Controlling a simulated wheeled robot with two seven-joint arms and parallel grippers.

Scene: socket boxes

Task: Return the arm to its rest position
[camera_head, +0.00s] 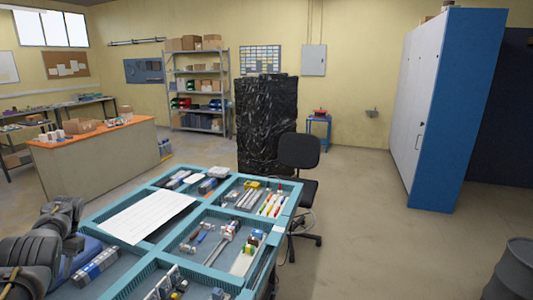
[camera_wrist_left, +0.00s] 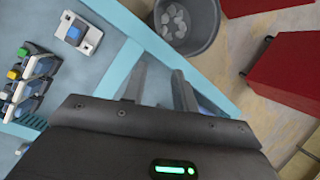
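My left arm's dark grey links (camera_head: 30,250) show at the lower left of the head view, beside the table's left edge. I cannot make out its fingers there. In the left wrist view my left gripper (camera_wrist_left: 159,77) has its two fingers apart with nothing between them. It is above the teal edge of the table. My right arm and right gripper are in neither view.
The teal-framed table (camera_head: 215,202) holds several compartments of parts and a white sheet (camera_head: 147,214). A black office chair (camera_head: 299,152) stands behind it. In the wrist view, a grey bin (camera_wrist_left: 187,22) and red cabinets (camera_wrist_left: 287,80) are beside the table. Open floor lies right.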

